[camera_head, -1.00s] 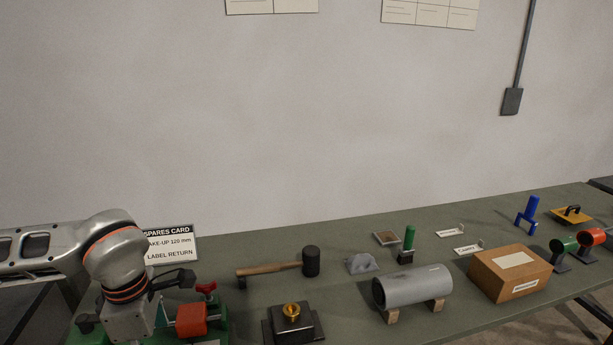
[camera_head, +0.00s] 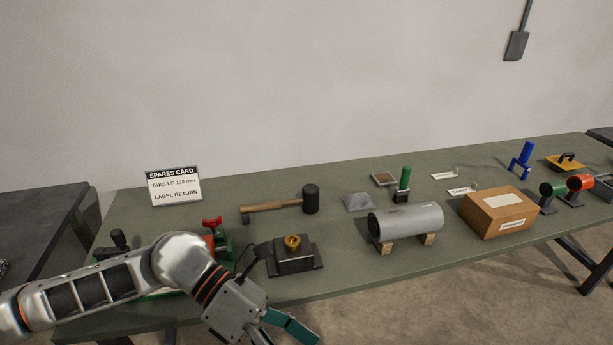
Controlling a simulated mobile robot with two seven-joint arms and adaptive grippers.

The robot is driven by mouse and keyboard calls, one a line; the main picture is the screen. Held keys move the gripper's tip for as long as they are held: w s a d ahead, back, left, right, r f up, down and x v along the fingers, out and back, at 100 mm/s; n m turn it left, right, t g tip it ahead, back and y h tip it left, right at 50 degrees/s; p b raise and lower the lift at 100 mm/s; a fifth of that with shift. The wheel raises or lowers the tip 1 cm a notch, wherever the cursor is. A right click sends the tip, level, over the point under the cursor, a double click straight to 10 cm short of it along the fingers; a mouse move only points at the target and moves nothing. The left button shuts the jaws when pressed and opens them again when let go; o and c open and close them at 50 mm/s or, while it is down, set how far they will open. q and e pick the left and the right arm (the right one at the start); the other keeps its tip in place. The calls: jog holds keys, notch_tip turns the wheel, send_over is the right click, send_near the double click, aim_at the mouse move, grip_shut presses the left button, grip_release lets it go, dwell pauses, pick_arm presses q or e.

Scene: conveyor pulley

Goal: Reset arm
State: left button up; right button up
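My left arm comes in from the left. Its wrist (camera_head: 232,308) hangs low in front of the table's front edge. My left gripper (camera_head: 290,326) shows only a teal finger part at the bottom of the picture. The rest is cut off or hidden, so I cannot tell if it is open or holds anything. My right gripper is out of view. My arm partly hides a green fixture with a red knob (camera_head: 212,223) at the table's left end.
The green table (camera_head: 330,272) holds a mallet (camera_head: 280,206), a black block with a brass fitting (camera_head: 293,256), a grey roller (camera_head: 407,222) on wooden blocks, a cardboard box (camera_head: 499,213) and a spares card (camera_head: 174,185). Floor shows in front of the table.

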pick_arm(q)
jog(key=w+d+r+n+t+h, duration=0.5)
jog(key=d+r+n+h, duration=0.1)
jog(key=r+n+h, duration=0.35)
jog(key=w+a+f+n+t+y, duration=0.4)
jog(key=w+a+f+n+t, duration=0.3)
jog(key=n, duration=0.4)
jog(key=w+a+f+n+t+y, duration=0.45)
jog(key=n+t, duration=0.45)
jog(key=n, duration=0.3)
jog(key=s+a+f+n+g+y, duration=0.1)
jog(key=s+a+f+n+y, duration=0.2)
jog(key=f, duration=0.6)
jog(key=s+a+f+n+g+y, duration=0.2)
jog(key=s+a+f+n, duration=0.3)
jog(key=f, duration=0.5)
jog(key=s+a+f+n+g+y, duration=0.1)
jog(key=s+a+f+n+y, duration=0.3)
jog(key=a+f, duration=0.3)
notch_tip(320, 180, down, 2)
jog(key=shift+a+f+g+y, duration=0.15)
jog(key=shift+a+g+y, duration=0.15)
jog(key=shift+y, duration=0.1)
